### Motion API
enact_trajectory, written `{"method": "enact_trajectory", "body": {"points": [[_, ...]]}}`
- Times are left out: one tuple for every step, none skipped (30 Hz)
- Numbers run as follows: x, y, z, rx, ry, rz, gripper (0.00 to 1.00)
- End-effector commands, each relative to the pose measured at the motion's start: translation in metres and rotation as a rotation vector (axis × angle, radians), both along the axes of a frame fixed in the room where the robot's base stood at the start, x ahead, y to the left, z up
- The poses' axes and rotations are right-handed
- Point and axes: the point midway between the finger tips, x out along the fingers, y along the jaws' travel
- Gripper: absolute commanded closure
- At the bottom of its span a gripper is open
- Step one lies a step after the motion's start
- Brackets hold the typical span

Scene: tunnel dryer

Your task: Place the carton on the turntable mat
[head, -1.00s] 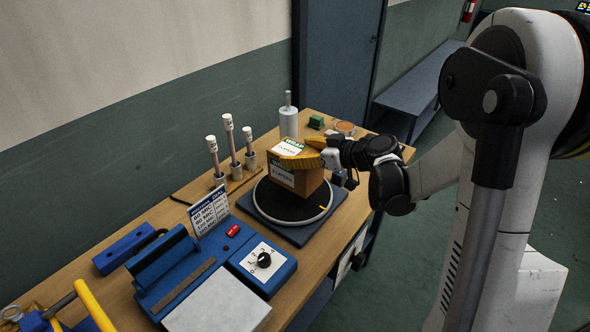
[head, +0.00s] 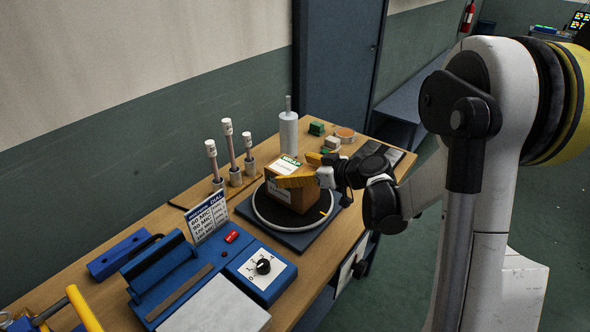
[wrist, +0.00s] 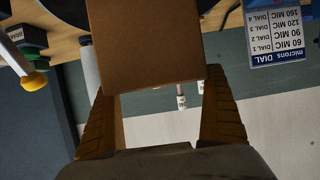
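The brown carton (head: 290,197), with a white and green label on top, is upright over the dark round turntable mat (head: 262,207). It is on the mat or just above it; I cannot tell which. My gripper (head: 305,172), with yellow fingers, reaches in from the right and is shut on the carton's upper part, one finger across the near face and the other mostly hidden behind. In the wrist view, the carton (wrist: 150,45) shows between the two fingers (wrist: 158,85). The carton hides part of the mat.
A blue sealer (head: 175,275) with a dial box (head: 262,270) and a microns sign (head: 207,217) stands at the front left. Several white-capped posts (head: 230,150) and a grey cylinder (head: 288,130) stand behind the mat. Small green and white blocks (head: 317,128) lie beyond.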

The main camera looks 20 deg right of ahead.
Motion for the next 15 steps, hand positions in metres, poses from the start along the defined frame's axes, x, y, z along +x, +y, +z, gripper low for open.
{"method": "enact_trajectory", "body": {"points": [[0.0, 0.0, 0.0, 0.0, 0.0, 0.0, 0.0], [0.0, 0.0, 0.0, 0.0, 0.0, 0.0, 0.0], [0.0, 0.0, 0.0, 0.0, 0.0, 0.0, 0.0], [0.0, 0.0, 0.0, 0.0, 0.0, 0.0, 0.0], [0.0, 0.0, 0.001, 0.0, 0.0, 0.0, 0.0], [0.0, 0.0, 0.002, 0.0, 0.0, 0.0, 0.0], [0.0, 0.0, 0.003, 0.0, 0.0, 0.0, 0.0], [-0.002, -0.001, 0.004, 0.0, 0.0, -0.001, 0.0], [-0.005, -0.004, 0.006, 0.0, 0.0, -0.002, 0.0], [-0.008, -0.007, 0.007, 0.0, 0.0, -0.003, 0.0], [-0.011, -0.01, 0.01, 0.0, 0.0, -0.004, 0.0], [-0.017, -0.014, 0.013, 0.001, 0.0, -0.004, 0.0], [-0.022, -0.018, 0.016, 0.001, 0.001, -0.005, 0.0], [-0.027, -0.021, 0.019, 0.001, 0.0, -0.006, 0.0], [-0.034, -0.027, 0.023, 0.0, 0.0, -0.004, 0.0]]}}
